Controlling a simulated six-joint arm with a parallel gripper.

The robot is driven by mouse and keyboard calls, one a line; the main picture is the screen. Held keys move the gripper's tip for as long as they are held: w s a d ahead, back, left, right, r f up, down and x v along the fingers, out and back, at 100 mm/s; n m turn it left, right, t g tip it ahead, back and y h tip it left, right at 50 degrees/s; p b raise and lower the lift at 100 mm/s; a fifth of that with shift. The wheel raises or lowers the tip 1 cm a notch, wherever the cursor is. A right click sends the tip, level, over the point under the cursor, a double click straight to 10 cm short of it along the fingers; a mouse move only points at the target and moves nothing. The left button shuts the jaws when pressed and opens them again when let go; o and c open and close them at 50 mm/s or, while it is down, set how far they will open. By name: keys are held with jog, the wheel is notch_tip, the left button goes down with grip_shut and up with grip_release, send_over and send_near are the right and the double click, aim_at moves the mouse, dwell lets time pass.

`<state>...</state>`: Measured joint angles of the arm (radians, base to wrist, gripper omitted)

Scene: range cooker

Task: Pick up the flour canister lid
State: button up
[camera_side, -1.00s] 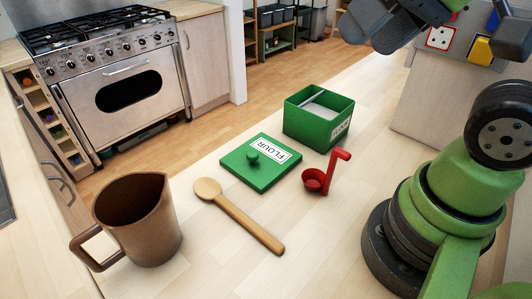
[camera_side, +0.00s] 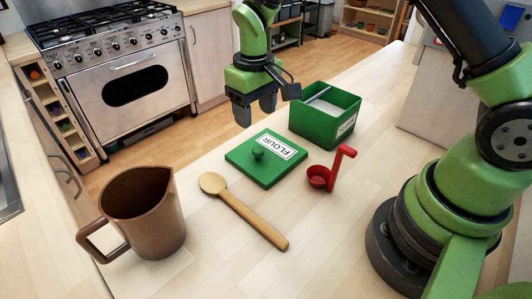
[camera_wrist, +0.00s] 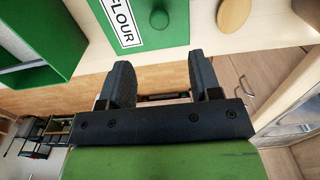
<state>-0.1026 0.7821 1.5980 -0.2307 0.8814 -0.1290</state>
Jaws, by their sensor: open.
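The flour canister lid (camera_side: 283,170) is a flat green square with a round knob (camera_side: 258,153) and a white FLOUR label. It lies on the wooden counter. The open green flour canister (camera_side: 318,128) stands just behind it to the right, with something pale inside. My gripper (camera_side: 255,112) is open and empty, pointing down, above and behind the lid and left of the canister. In the wrist view the lid (camera_wrist: 178,28) and its knob (camera_wrist: 159,19) show at the top, beyond my open fingers (camera_wrist: 160,82). The canister (camera_wrist: 48,62) is at the upper left there.
A brown jug (camera_side: 148,215) stands at the front left of the counter. A wooden spoon (camera_side: 246,215) lies in front of the lid. A red scoop (camera_side: 320,177) stands right of the lid. A range cooker (camera_side: 130,85) is beyond the counter, across the floor.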

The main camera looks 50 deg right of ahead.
aim_at(258, 149)
jog(key=f, duration=1)
jog(key=shift+s, duration=0.25)
jog(key=c, duration=1)
